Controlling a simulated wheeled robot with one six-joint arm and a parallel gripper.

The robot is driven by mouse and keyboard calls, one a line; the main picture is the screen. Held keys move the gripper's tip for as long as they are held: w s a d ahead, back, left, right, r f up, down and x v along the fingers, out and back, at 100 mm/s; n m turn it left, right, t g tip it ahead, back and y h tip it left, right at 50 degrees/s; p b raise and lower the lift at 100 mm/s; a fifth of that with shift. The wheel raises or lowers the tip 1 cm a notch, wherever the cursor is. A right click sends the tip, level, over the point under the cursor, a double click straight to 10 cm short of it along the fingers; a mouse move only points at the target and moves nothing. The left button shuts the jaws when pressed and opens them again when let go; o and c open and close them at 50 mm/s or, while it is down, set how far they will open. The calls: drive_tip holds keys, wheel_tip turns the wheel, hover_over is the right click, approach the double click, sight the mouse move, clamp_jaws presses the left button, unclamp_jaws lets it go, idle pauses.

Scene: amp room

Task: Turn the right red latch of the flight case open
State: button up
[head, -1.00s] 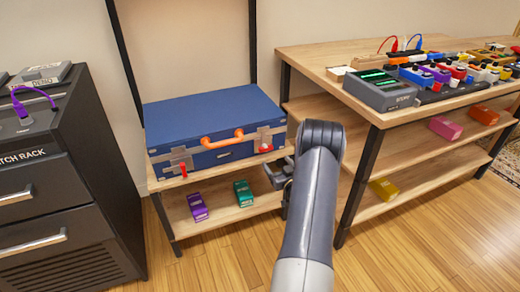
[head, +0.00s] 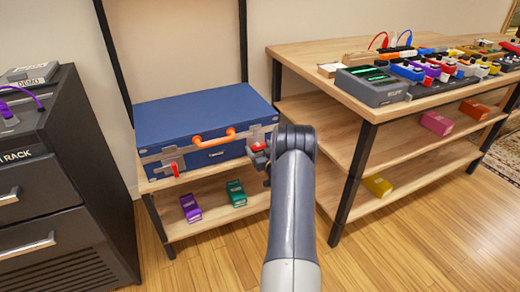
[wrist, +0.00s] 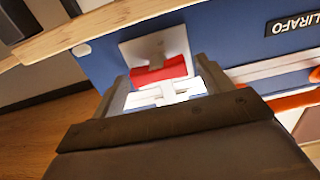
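The blue flight case (head: 205,112) lies flat on a wooden shelf, its latched front facing me. The right red latch (head: 258,147) sits at its front right corner, partly hidden by my gripper (head: 262,163). In the wrist view the red latch (wrist: 160,72) lies across a metal plate, between and just beyond the fingertips of my gripper (wrist: 163,85). The fingers stand apart on either side, with gaps visible; I see no grip on the latch. A white piece (wrist: 165,95) shows below the red bar. The left red latch (head: 175,168) points downward.
An orange handle (head: 213,139) arches on the case front between the latches. Purple (head: 190,208) and green (head: 236,193) boxes lie on the lower shelf. A pedal-covered table (head: 345,100) stands close right of my arm; a dark rack (head: 50,190) stands left.

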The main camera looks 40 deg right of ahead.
drive_tip(key=c, duration=0.9)
drive_tip(key=m+b, duration=0.1)
drive_tip(key=m, duration=0.3)
drive_tip(key=shift+d, duration=0.15)
drive_tip(key=m, duration=0.4)
drive_tip(key=shift+m, duration=0.3)
drive_tip(key=m, duration=0.4)
drive_tip(key=shift+s+d+f+m, duration=0.1)
drive_tip(key=shift+d+m, duration=0.05)
drive_tip(key=shift+m, duration=0.15)
drive_tip(key=m+p, duration=0.1)
drive_tip(key=m, duration=0.3)
drive_tip(key=shift+f+m, duration=0.15)
drive_tip(key=shift+m, duration=0.15)
